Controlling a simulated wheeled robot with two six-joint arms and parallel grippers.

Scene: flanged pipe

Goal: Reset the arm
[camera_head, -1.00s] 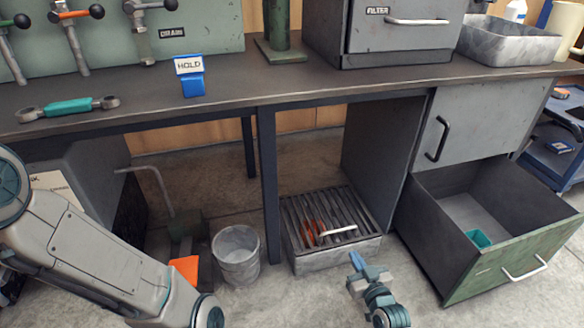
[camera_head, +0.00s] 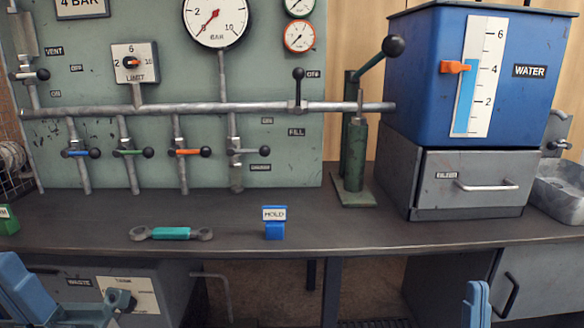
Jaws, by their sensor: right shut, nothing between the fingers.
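My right gripper (camera_head: 477,303) shows at the bottom right of the head view as an upright blue finger, in front of the bench's front edge. It is shut with nothing in it, and its body lies below the picture. My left gripper (camera_head: 30,290) is partly in view at the bottom left, blue and cut off by the picture edge. I cannot tell whether its fingers are apart. Neither gripper is seen touching anything.
The valve panel (camera_head: 285,165) stands behind.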

